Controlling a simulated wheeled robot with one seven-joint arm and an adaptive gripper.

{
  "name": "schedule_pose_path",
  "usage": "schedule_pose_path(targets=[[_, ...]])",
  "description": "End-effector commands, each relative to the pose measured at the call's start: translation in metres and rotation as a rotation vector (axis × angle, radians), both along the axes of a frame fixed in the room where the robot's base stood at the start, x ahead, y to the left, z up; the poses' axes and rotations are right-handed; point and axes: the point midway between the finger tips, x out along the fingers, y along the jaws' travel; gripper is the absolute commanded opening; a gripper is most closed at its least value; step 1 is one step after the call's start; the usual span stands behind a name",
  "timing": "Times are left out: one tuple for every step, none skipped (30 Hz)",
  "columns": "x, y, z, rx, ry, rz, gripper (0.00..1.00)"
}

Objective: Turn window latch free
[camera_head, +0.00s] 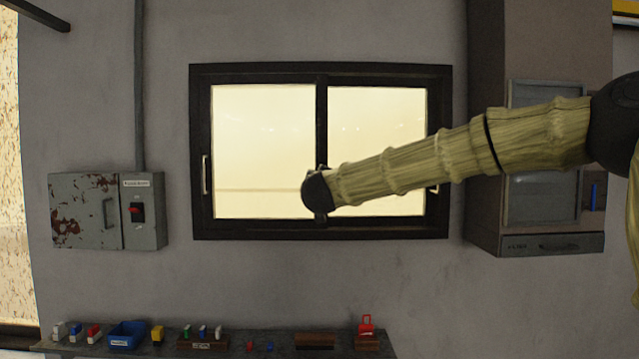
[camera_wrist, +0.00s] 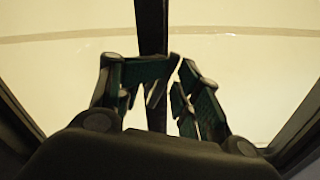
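The sliding window (camera_head: 265,150) has a dark frame and two bright panes. Its dark centre upright (camera_head: 321,120) also shows in the wrist view (camera_wrist: 151,25). My gripper (camera_wrist: 171,92) is in front of the upright, its two fingers a narrow gap apart with bright pane showing between them. In the head view, my dark wrist end covers the lower middle of the upright and hides the fingertips. I cannot make out a latch. Whether the fingers touch the upright is unclear.
Pale handles sit on the window's left side (camera_head: 205,174) and right side, the latter partly behind my arm. A grey switch box (camera_head: 85,212) is at left, a cabinet (camera_head: 487,150) at right. A shelf (camera_head: 225,348) below holds small items and a blue bin (camera_head: 127,335).

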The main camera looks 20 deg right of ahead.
Motion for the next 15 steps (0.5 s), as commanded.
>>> schedule_pose_path(targets=[[-0.0001, -0.0005, 0.0005, 0.000, -0.001, 0.000, 0.31], [-0.0003, -0.0006, 0.0004, 0.000, -0.001, -0.001, 0.26], [-0.0003, -0.0008, 0.0005, 0.000, -0.001, -0.001, 0.18], [-0.0003, -0.0008, 0.0005, 0.000, -0.001, -0.001, 0.13], [-0.0004, -0.0009, 0.0005, 0.000, -0.001, -0.001, 0.07], [-0.0004, -0.0010, 0.0005, 0.000, -0.001, -0.001, 0.00], [-0.0004, -0.0011, 0.0004, 0.000, -0.001, -0.001, 0.00], [-0.0004, -0.0011, 0.0004, 0.000, -0.001, -0.001, 0.00], [-0.0004, -0.0011, 0.0003, 0.000, -0.001, -0.001, 0.00], [-0.0004, -0.0011, 0.0001, 0.000, -0.001, -0.001, 0.00], [-0.0003, -0.0011, 0.0000, 0.000, -0.001, -0.001, 0.22], [-0.0004, -0.0011, 0.0000, 0.000, 0.000, -0.001, 0.30], [-0.0003, -0.0011, -0.0001, 0.000, 0.001, -0.002, 0.32], [-0.0004, -0.0011, -0.0001, 0.000, 0.001, -0.002, 0.32], [-0.0004, -0.0011, -0.0001, 0.000, 0.000, -0.001, 0.32]])
